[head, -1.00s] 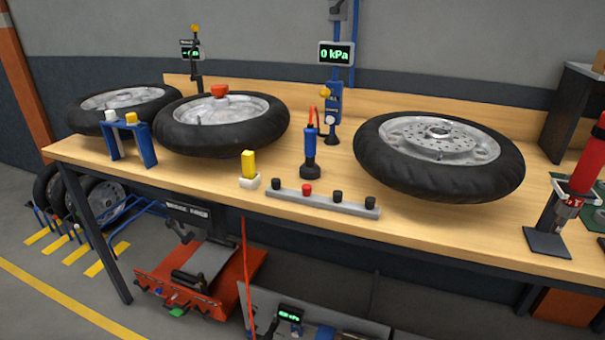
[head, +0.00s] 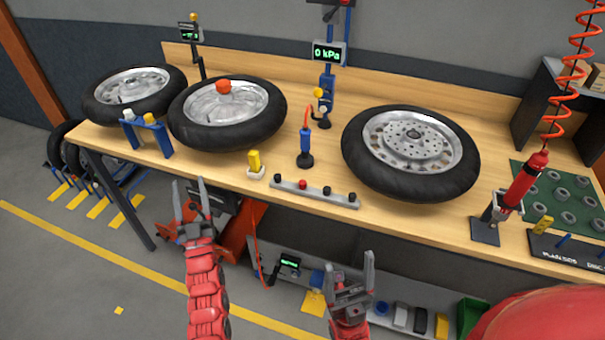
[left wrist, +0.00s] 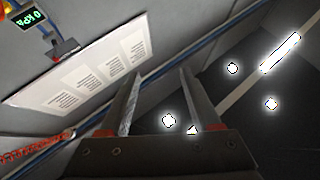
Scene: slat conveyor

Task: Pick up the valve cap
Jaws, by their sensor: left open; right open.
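A grey bar (head: 330,196) lies along the table's front edge with several small caps on it. One is a red cap (head: 303,184); the others, such as the black cap (head: 278,178), are dark. Which of them is the valve cap I cannot tell. My left gripper (head: 189,187) is open and empty in front of the table edge, left of the bar. In the left wrist view its fingers (left wrist: 159,75) are apart with nothing between them, and no cap shows there. My right gripper (head: 349,266) is open and empty, lower, in front of the under-table shelf.
A wheel (head: 411,155) lies behind the bar, with a blue tool (head: 305,148) and a yellow block (head: 255,163) nearby. A red tool (head: 525,182) on a stand is at the right. A blue frame (head: 147,137) stands at the left. The wooden tabletop (head: 228,170) is clear left of the block.

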